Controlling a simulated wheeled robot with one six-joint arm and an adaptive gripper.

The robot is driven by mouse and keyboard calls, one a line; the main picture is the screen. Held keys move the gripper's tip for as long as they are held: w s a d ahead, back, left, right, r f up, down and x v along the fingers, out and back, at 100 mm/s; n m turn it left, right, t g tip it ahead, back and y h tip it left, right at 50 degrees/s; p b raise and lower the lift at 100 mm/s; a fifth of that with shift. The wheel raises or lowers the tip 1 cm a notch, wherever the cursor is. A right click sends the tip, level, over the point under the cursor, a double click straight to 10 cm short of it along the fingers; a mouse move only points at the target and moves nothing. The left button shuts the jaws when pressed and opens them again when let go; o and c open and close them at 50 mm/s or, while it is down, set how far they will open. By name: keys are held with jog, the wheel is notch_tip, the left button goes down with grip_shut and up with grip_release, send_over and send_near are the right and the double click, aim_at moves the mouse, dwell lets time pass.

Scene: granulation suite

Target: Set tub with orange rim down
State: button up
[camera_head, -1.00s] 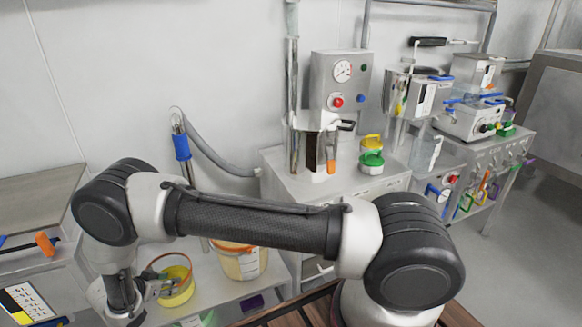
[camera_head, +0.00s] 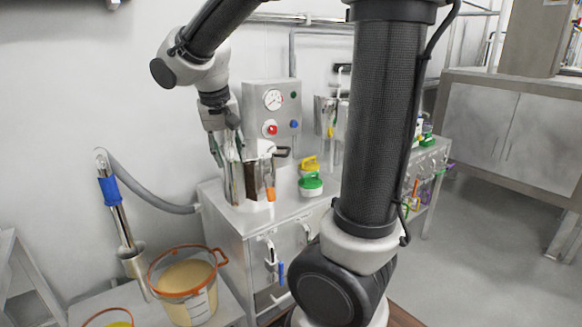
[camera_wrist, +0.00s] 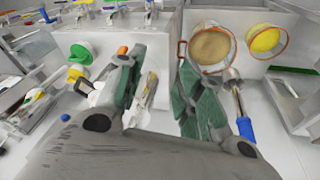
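A large tub with an orange rim (camera_head: 200,303) and beige contents stands upright on the low bench at the lower left. It also shows in the wrist view (camera_wrist: 210,48), beyond my fingers. A smaller yellow tub with an orange handle is cut off by the bottom edge of the head view; in the wrist view the yellow tub (camera_wrist: 265,40) stands beside the large one.
A blue-gripped wand (camera_head: 112,190) hangs at left. Floor at right is clear.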

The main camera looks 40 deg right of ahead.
jog(key=s+d+r+n+t+y, duration=0.1)
jog(key=s+d+n, duration=0.3)
jog(key=s, duration=1.4)
jog(key=shift+s+d+t+y, duration=0.25)
jog(key=shift+t+y, duration=0.25)
jog(key=shift+y, duration=0.3)
